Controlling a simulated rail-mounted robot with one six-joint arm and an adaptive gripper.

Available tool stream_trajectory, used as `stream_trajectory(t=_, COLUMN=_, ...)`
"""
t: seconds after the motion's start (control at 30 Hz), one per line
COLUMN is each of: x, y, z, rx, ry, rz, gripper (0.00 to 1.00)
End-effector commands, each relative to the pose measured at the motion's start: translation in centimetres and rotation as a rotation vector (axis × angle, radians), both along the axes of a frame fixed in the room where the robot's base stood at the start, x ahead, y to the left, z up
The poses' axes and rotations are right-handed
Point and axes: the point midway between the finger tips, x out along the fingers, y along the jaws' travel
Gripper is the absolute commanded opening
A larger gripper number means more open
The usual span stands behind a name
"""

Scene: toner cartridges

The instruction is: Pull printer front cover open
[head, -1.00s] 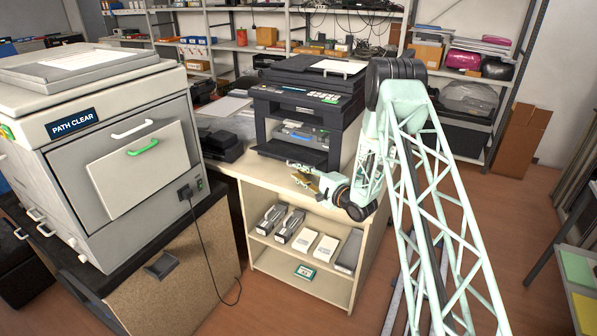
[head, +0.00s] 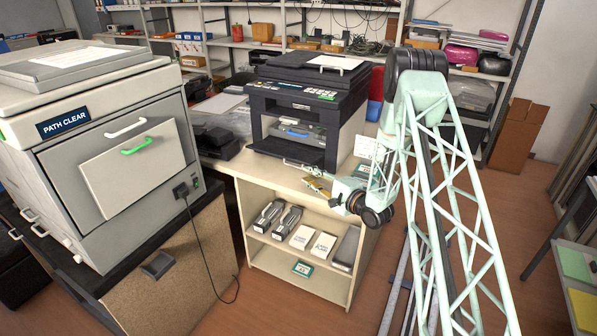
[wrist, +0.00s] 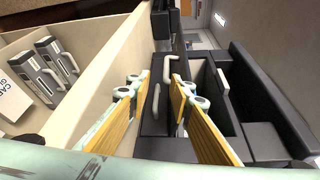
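The dark printer (head: 307,100) stands on the cream cabinet in the head view. Its front cover (head: 285,150) is folded down and lies about flat, leaving the front opening exposed. My gripper (head: 316,184) is just in front of and below the cover's front edge, near its right corner. In the wrist view my gripper (wrist: 160,87) has its two wood-coloured fingers spread apart. A pale handle (wrist: 155,101) on a dark panel shows between them, and I see no finger closed on it.
The cream cabinet (head: 237,172) holds several cartridges and boxes on its shelf, just below my gripper. A large grey machine (head: 90,120) labelled PATH CLEAR stands at left. A white card (head: 367,148) is right of the printer. Open floor lies to the right.

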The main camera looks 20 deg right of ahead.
Motion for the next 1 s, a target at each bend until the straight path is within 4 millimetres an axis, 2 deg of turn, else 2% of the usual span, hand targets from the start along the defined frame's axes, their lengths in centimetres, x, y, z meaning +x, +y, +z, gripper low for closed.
stream_trajectory(t=0.2, x=-2.7, y=-0.7, z=0.6, rx=0.001, ry=-0.006, rz=0.009, gripper=0.2)
stream_trajectory(t=0.4, x=-4.3, y=-1.2, z=1.0, rx=0.0, ry=-0.011, rz=0.014, gripper=0.2)
stream_trajectory(t=0.6, x=-4.9, y=-1.3, z=1.1, rx=0.0, ry=-0.011, rz=0.017, gripper=0.2)
stream_trajectory(t=1.0, x=-4.9, y=-1.3, z=1.2, rx=0.0, ry=-0.012, rz=0.018, gripper=0.2)
